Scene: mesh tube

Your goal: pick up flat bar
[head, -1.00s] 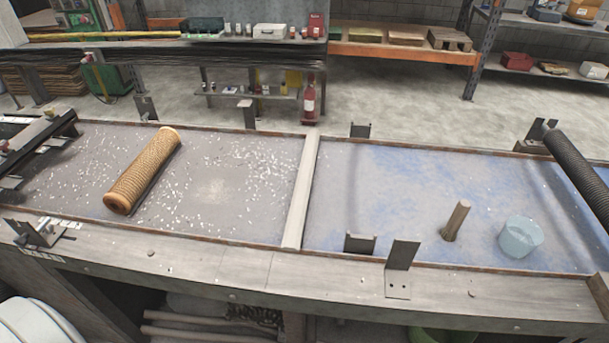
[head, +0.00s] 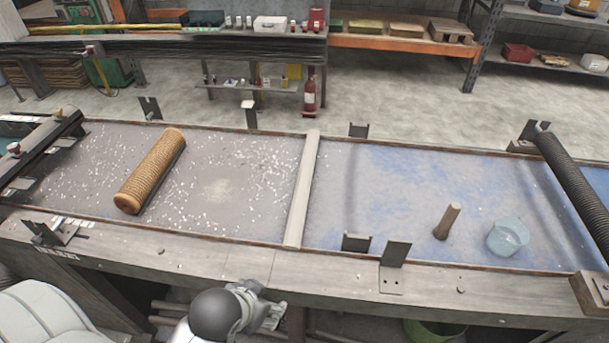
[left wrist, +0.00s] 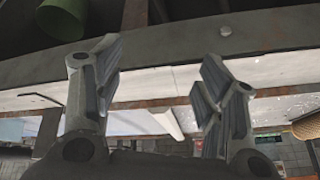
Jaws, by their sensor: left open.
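A long pale flat bar (head: 303,190) lies across the table, from the back edge to the front edge, between the speckled left half and the bluish right half. My left gripper (head: 270,314) is low at the front, below the table's front edge and short of the bar, so it is apart from it. In the left wrist view its two fingers (left wrist: 155,85) stand apart with nothing between them. A pale strip (left wrist: 165,122) behind them may be the bar, but I cannot be sure. My right gripper is not in view.
A tan mesh tube (head: 150,170) lies on the left half. A short wooden peg (head: 447,221) and a translucent blue cup (head: 507,237) are on the right half. Upright metal brackets (head: 395,267) line the front edge. A dark ribbed roller (head: 577,180) is at the right.

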